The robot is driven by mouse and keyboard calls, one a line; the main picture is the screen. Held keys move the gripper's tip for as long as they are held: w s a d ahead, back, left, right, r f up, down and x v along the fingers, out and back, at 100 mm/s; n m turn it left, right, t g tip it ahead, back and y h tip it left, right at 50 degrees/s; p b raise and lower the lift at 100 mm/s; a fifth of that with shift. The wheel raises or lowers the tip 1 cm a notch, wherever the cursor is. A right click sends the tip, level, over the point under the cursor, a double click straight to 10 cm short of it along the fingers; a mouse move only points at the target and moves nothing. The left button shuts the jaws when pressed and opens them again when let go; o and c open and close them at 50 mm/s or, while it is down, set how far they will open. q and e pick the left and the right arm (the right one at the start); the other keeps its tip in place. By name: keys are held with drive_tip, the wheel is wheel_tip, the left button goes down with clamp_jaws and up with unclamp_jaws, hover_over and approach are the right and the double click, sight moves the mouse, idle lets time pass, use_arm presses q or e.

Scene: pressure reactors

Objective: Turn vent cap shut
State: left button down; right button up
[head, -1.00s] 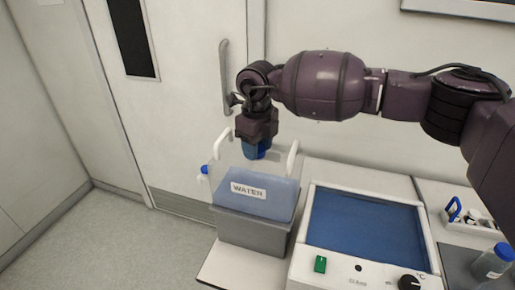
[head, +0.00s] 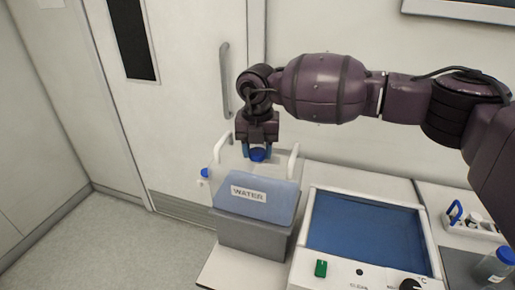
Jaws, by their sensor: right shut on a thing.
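A translucent water container (head: 262,207) with white handles and a "WATER" label stands on a grey block (head: 255,238). Its blue vent cap (head: 257,155) is on top, between the handles. My right gripper (head: 257,151) comes down from above and is shut on the vent cap, with its fingers at the cap's two sides. A second blue cap (head: 204,173) sits at the container's left side. My left gripper is not in view.
A water bath with a blue basin (head: 364,232), green switch and black knob stands to the right on the white bench. A blue-capped bottle (head: 494,264) and a small tray (head: 473,217) are at far right. A door with a handle (head: 226,80) is behind.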

sight(257, 151)
drive_tip(key=m, duration=0.4)
drive_tip(key=shift+r, duration=0.15)
drive_tip(key=shift+m, duration=1.9)
drive_tip(key=shift+w, duration=0.1)
drive_tip(key=o, duration=0.9)
drive_tip(key=shift+o, duration=0.2)
wheel_tip(257, 151, up, 11)
drive_tip(key=shift+b, duration=0.3)
drive_tip(key=shift+f, duration=0.2)
